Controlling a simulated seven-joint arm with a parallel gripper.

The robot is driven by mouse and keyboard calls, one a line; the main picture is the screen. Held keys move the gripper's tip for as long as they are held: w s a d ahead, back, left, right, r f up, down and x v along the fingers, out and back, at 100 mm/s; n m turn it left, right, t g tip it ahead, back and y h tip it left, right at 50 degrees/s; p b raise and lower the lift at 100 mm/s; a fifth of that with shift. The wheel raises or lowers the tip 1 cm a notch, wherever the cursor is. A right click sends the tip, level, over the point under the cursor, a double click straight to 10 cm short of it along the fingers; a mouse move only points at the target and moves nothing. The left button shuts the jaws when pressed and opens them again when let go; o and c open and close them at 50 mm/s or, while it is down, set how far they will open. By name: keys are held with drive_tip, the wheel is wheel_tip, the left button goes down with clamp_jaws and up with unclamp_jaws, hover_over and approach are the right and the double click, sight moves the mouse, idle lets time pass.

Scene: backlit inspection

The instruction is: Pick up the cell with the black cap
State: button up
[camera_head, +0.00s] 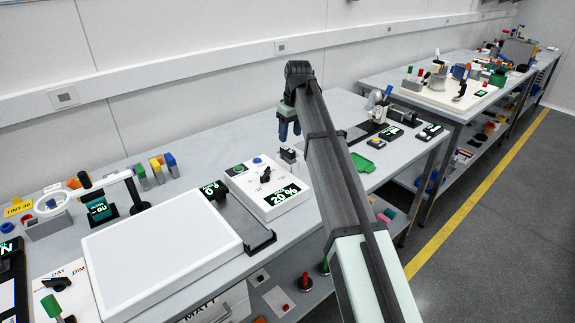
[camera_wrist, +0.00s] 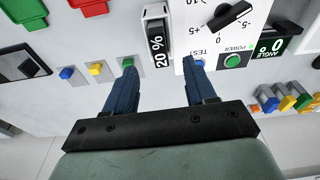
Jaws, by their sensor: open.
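My gripper (camera_head: 289,131) is open and empty, pointing down over the back of the bench; its two blue fingers also show in the wrist view (camera_wrist: 160,66). Small dark-topped pieces (camera_head: 288,154) stand just below it in the head view, beside a white control box. They may include the cell with the black cap, but they are too small to tell. In the wrist view, a black-and-white piece marked "20 %" (camera_wrist: 157,42) lies ahead of the gap between my fingertips, apart from them. No black-capped cell shows clearly.
The white control box (camera_head: 268,187) with a knob is close to my gripper. A large white panel (camera_head: 160,250) lies to its left. Several colour-topped blocks (camera_head: 157,168) stand near the wall. A green tray (camera_head: 362,162) is to the right, with black instruments (camera_head: 391,132) behind it.

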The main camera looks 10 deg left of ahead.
sight(288, 150)
drive_tip(key=shift+w+a+f, duration=0.2)
drive_tip(key=shift+f, duration=1.2)
drive_tip(key=shift+w+a+f, duration=0.15)
drive_tip(key=shift+w+f, duration=0.05)
drive_tip(key=shift+f, duration=1.2)
drive_tip(key=shift+w+a+f, duration=0.2)
drive_tip(key=shift+f, duration=1.2)
drive_tip(key=shift+c, duration=0.4)
clamp_jaws()
